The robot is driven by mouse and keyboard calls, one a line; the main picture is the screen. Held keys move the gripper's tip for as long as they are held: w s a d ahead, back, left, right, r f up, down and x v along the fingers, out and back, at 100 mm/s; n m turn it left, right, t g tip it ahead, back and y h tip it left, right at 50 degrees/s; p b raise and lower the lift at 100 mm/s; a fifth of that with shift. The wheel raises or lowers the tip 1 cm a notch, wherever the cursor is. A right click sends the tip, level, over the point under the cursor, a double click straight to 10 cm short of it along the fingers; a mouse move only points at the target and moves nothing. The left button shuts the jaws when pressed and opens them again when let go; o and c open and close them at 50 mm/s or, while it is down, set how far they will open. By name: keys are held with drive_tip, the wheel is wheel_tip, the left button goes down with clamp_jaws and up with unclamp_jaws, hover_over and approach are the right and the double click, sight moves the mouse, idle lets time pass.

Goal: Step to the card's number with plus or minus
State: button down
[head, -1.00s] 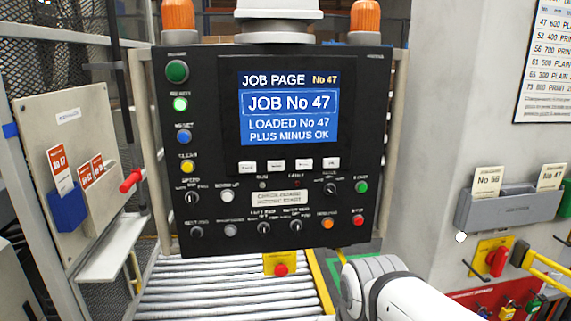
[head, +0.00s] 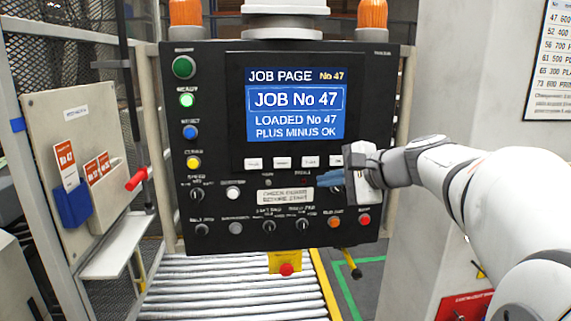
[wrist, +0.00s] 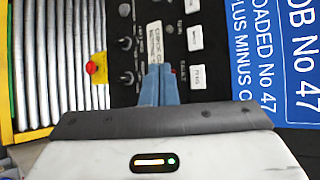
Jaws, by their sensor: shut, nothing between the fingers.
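The screen (head: 295,104) reads JOB PAGE No 47, JOB No 47, LOADED No 47, PLUS MINUS OK; part of it shows in the wrist view (wrist: 270,60). Below it is a row of small white buttons (head: 282,163), also in the wrist view (wrist: 195,38); their labels are too small to read surely. An orange-and-white card (head: 66,160) that seems to read No 47 stands in a blue holder (head: 73,206) at the left. My gripper (head: 322,180) is shut and empty, its blue fingertips (wrist: 160,72) in front of the panel just below the button row. I cannot tell whether they touch it.
Coloured buttons and knobs cover the black panel (head: 212,225). More orange cards (head: 97,168) sit in a beige pocket at the left. A roller conveyor (head: 220,290) with a yellow-and-red stop button (head: 286,266) lies below. A number list (head: 550,60) hangs at the right.

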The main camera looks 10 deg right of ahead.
drive_tip(key=p, duration=0.3)
approach(305, 167)
drive_tip(key=x, duration=0.4)
drive_tip(key=shift+s+a+f, duration=0.1)
drive_tip(key=shift+a+f, duration=0.25)
drive_tip(key=shift+a, duration=0.15)
drive_tip(key=shift+w, duration=0.25)
idle(1.5)
drive_tip(key=shift+w, duration=0.3)
drive_tip(key=shift+w, duration=0.35)
idle(0.6)
drive_tip(key=shift+s+b, duration=0.15)
drive_tip(key=shift+b, duration=0.15)
drive_tip(key=shift+s+b, duration=0.3)
drive_tip(key=shift+s, duration=0.35)
